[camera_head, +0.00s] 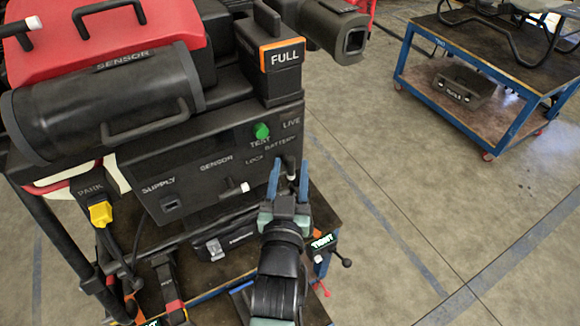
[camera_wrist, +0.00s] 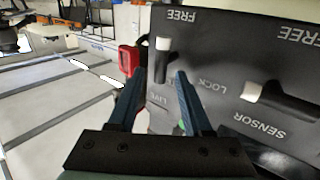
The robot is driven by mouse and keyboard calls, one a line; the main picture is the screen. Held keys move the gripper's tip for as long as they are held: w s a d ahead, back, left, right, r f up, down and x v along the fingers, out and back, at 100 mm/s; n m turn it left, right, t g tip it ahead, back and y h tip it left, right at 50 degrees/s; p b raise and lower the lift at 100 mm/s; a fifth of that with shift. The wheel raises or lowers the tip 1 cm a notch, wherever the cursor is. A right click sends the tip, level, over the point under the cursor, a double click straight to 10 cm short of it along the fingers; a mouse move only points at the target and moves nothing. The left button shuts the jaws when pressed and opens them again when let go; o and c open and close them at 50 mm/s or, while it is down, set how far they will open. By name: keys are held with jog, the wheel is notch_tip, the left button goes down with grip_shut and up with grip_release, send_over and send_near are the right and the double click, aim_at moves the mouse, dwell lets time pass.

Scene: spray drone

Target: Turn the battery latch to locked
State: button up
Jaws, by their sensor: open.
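The battery latch (camera_wrist: 162,60) is a dark lever with a white tip on the drone's dark front panel (camera_head: 213,165). In the wrist view, its white tip points toward a FREE label, with the LOCK label off to one side. My gripper (camera_head: 289,165) is open at the panel's right end. In the wrist view, my fingers (camera_wrist: 161,76) stand on either side of the latch in the picture; contact cannot be told. In the head view, the fingers partly hide the latch. The battery (camera_head: 283,60), marked FULL, sits upright on top of the drone.
A second white-tipped lever, the sensor latch (camera_head: 236,188), is left of my gripper. A green TEST button (camera_head: 261,131) is above. A yellow plug (camera_head: 100,214) sits at PARK. A blue-framed cart (camera_head: 480,75) stands back right. The floor to the right is clear.

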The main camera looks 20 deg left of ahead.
grip_shut()
dwell(0.3)
jog(key=shift+w+r+p, duration=0.1)
jog(key=shift+r+p, duration=0.1)
jog(key=shift+p, duration=0.3)
jog(key=shift+w+d+r+m+g+p, duration=0.15)
jog(key=shift+r+m+g+p, duration=0.1)
jog(key=shift+m+g+p, duration=0.8)
jog(key=p, duration=0.1)
jog(key=m+p, duration=0.1)
jog(key=p, duration=0.1)
jog(key=shift+w+d+r+m+g, duration=0.1)
jog(key=shift+w+m+g, duration=0.15)
jog(key=shift+g, duration=0.1)
jog(key=shift+w+d+f+m+g+y+p, duration=0.3)
jog(key=shift+m+g+y+p, duration=0.25)
jog(key=shift+m+g+p, duration=0.65)
jog(key=shift+w+d+f+m+g+y+p, duration=0.2)
jog(key=shift+m+g+y+p, duration=0.3)
jog(key=shift+m+g+p, duration=0.7)
jog(key=shift+w+d+f+m+g+y+p, duration=0.2)
jog(key=shift+w+m+g+y+p, duration=0.25)
jog(key=shift+m+g+p, duration=0.7)
jog(key=shift+s+f+m+g, duration=0.1)
jog(key=shift+s+m+g, duration=0.05)
jog(key=shift+m+g, duration=0.1)
